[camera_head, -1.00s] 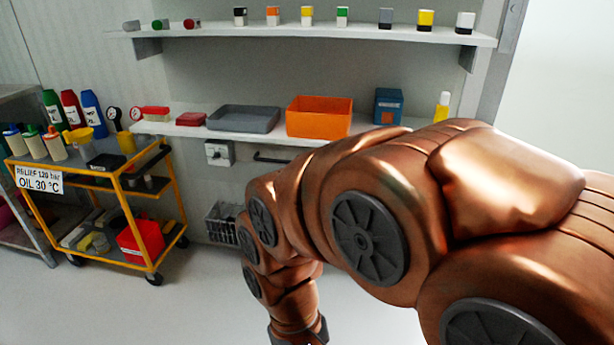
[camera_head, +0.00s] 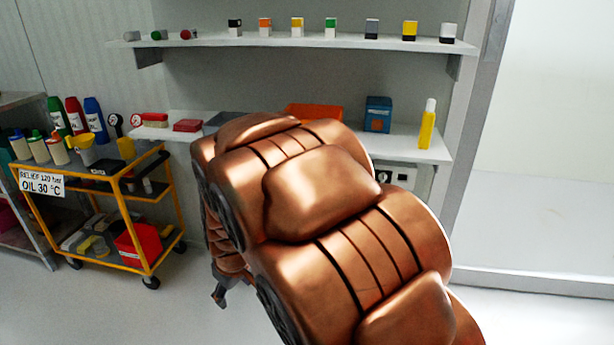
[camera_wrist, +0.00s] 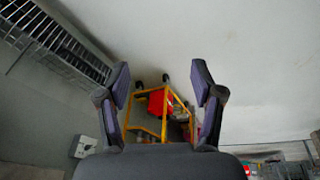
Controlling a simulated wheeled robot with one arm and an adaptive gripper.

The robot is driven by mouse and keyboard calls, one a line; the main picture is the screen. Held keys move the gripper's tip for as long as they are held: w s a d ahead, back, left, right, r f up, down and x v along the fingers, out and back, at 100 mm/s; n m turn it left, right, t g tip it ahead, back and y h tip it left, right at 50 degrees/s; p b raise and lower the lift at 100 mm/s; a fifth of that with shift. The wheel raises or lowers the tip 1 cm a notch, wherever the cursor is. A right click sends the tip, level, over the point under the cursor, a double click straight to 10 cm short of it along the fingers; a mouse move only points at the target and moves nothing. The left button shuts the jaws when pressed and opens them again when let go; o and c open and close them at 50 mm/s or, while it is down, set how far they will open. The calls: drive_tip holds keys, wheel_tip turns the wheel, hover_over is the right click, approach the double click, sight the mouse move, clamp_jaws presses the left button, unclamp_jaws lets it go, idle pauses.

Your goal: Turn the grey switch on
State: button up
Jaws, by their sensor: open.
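A small light grey box with a dark knob or switch (camera_wrist: 83,146) is on the wall at the lower left of the wrist view. It is small there, and its setting cannot be read. In the head view my arm covers the wall where this box was seen earlier. My gripper (camera_wrist: 160,88) is open and empty, its two fingers spread apart. In the head view a part of my gripper (camera_head: 219,297) shows low, below the lower shelf and right of the yellow cart. It is apart from the box.
A yellow cart (camera_head: 118,262) with bottles and a red box stands at left. A lower shelf (camera_head: 420,151) holds an orange bin (camera_head: 314,112), a blue box (camera_head: 378,114) and a yellow bottle (camera_head: 427,128). A wire basket (camera_wrist: 58,38) is upper left in the wrist view.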

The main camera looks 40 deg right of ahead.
drive_tip(key=w+d+f+n+t+h, duration=0.15)
drive_tip(key=w+d+t+h, duration=0.4)
drive_tip(key=w+d, duration=1.35)
drive_tip(key=w+d+r+n+t+h+b, duration=0.1)
drive_tip(key=d+h, duration=0.3)
drive_tip(key=d, duration=0.9)
drive_tip(key=w+d+r+n+h+b, duration=0.1)
drive_tip(key=w+d+h, duration=0.3)
drive_tip(key=d, duration=0.9)
drive_tip(key=shift+n+t+h+b, duration=0.35)
drive_tip(key=shift+n+b, duration=0.3)
drive_tip(key=shift+n, duration=0.1)
drive_tip(key=shift+d+r, duration=0.1)
drive_tip(key=shift+d, duration=0.05)
drive_tip(key=c, duration=1.1)
